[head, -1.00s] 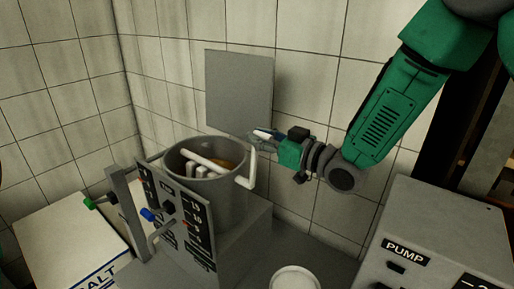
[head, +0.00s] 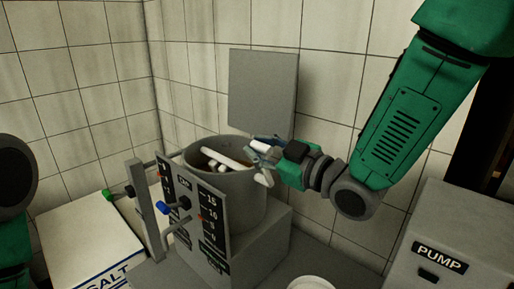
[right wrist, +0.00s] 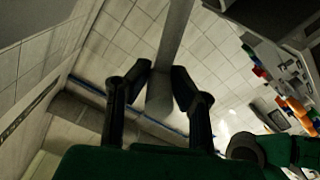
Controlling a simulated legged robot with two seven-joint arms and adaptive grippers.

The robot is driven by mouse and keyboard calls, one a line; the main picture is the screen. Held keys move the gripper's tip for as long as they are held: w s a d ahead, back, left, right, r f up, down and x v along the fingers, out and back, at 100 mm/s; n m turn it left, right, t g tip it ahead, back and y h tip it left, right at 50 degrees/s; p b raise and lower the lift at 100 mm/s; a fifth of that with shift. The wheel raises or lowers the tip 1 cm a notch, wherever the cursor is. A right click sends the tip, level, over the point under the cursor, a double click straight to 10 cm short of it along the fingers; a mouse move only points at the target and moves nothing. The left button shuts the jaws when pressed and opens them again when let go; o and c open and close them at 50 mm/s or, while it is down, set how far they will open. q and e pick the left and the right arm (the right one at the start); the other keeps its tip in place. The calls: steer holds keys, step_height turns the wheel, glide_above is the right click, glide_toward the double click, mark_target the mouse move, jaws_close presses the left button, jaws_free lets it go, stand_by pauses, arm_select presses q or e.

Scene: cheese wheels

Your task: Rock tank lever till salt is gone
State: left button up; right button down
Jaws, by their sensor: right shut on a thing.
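The grey round tank (head: 238,198) stands open on a grey block. A white lever bar (head: 222,158) crosses its mouth, with brownish contents dimly visible below. The lever's white handle (head: 264,180) shows at the tank's right rim, partly hidden by my right gripper (head: 262,150). That gripper is shut on the lever. In the right wrist view, the fingers (right wrist: 160,88) close around a pale grey bar. I cannot tell whether salt remains inside the tank. My left gripper is out of view; only part of the left arm shows at the left edge.
A panel (head: 193,212) with scales and knobs stands in front of the tank. A white SALT box (head: 85,235) is at the left, and a grey PUMP box (head: 450,225) at the right. A grey plate (head: 263,92) stands behind, near the tiled wall.

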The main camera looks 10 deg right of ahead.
steer(key=shift+s+f, duration=0.15)
steer(key=shift+f, duration=0.25)
steer(key=c, duration=1.4)
jaws_free()
steer(key=shift+s+d, duration=0.1)
steer(key=shift+d+r, duration=0.15)
steer(key=shift+r, duration=0.05)
steer(key=shift+d, duration=0.1)
steer(key=v, duration=1.2)
